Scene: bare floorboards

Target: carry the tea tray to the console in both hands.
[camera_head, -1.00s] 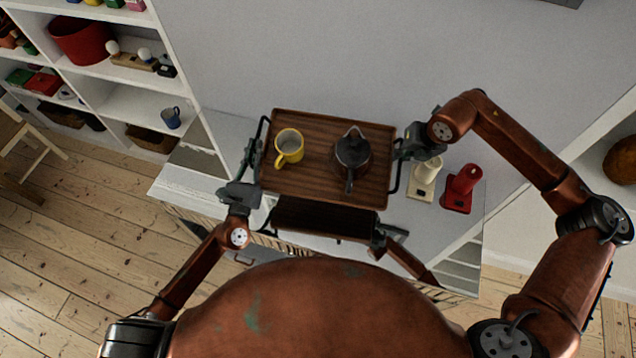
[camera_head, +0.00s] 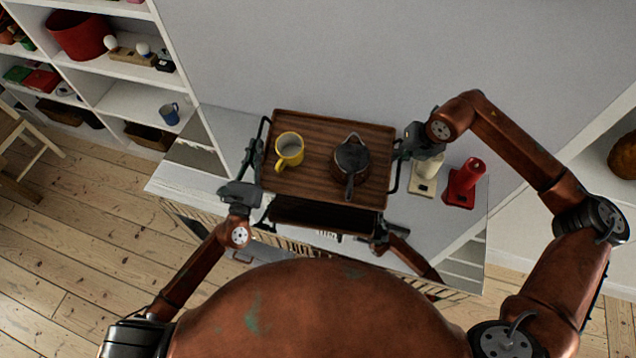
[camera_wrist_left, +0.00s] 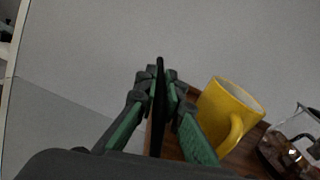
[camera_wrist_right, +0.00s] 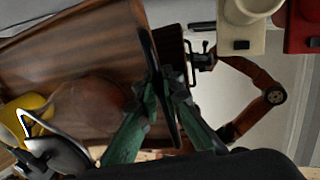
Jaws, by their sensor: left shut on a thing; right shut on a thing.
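The brown wooden tea tray (camera_head: 318,182) is held over the pale console (camera_head: 180,182), whose surface shows around it. A yellow mug (camera_head: 289,150) stands on its left half and a dark teapot with a glass-like body (camera_head: 350,162) on its right half. Both are upright. My left gripper (camera_head: 251,163) is shut on the tray's dark left handle, seen between the green fingers in the left wrist view (camera_wrist_left: 158,105). My right gripper (camera_head: 402,152) is shut on the right handle, also seen in the right wrist view (camera_wrist_right: 163,85). Whether the tray touches the console is hidden.
A cream object (camera_head: 423,186) and a red one (camera_head: 464,184) stand on the console just right of the tray. White shelves (camera_head: 125,98) hold a blue mug (camera_head: 169,114) and other things at left. A grey wall rises behind. Below the tray are what look like reflections.

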